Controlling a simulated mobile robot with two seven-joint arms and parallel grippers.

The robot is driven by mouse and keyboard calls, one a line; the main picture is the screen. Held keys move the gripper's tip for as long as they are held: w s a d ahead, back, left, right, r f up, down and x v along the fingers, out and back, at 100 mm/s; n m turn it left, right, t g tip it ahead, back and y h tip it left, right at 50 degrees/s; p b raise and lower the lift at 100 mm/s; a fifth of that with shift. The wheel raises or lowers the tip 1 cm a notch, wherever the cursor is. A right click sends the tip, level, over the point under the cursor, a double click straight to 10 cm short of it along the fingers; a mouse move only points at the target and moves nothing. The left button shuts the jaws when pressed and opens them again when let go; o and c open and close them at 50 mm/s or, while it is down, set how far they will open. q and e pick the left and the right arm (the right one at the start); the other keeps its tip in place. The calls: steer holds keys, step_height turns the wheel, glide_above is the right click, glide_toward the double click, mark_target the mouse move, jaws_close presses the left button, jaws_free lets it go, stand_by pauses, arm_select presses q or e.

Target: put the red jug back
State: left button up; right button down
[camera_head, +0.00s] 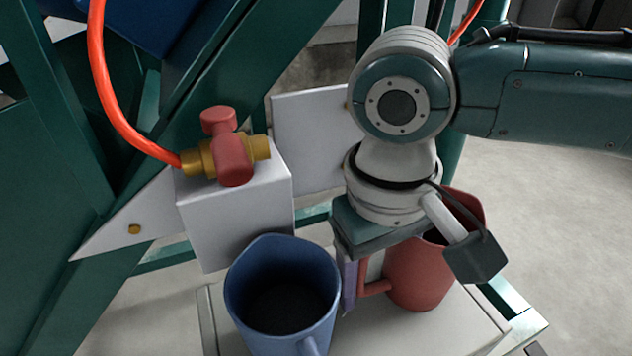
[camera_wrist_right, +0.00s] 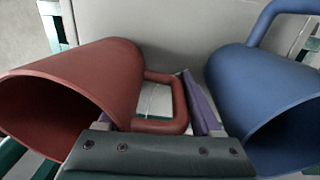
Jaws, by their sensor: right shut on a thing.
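The red jug (camera_head: 420,272) is upright at the right of the white platform, its handle facing left. I cannot tell whether its base touches the platform. My right gripper (camera_head: 354,280) reaches down from above, between the two jugs, and is shut on the red jug's handle. In the right wrist view the red jug (camera_wrist_right: 85,85) lies to the left, its handle at the gripper's purple fingers (camera_wrist_right: 190,105). The gripper's wrist hides part of the jug's rim in the head view. My left gripper is not in view.
A blue jug (camera_head: 283,290) stands close on the left of the gripper; it also shows in the right wrist view (camera_wrist_right: 262,95). The white platform (camera_head: 455,325) has a raised edge. A white block (camera_head: 235,215) with a red-handled brass valve (camera_head: 228,155) and an orange hose (camera_head: 105,85) stands behind.

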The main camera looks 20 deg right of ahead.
steer(key=shift+c, duration=1.7)
jaws_free()
steer(key=shift+f, duration=0.1)
steer(key=r+p, duration=0.1)
steer(key=r, duration=0.3)
steer(key=r+p, duration=0.2)
steer(key=r, duration=0.1)
steer(key=r+p, duration=0.2)
steer(key=r, duration=0.2)
steer(key=shift+a+r, duration=0.3)
steer(key=shift+r, duration=0.35)
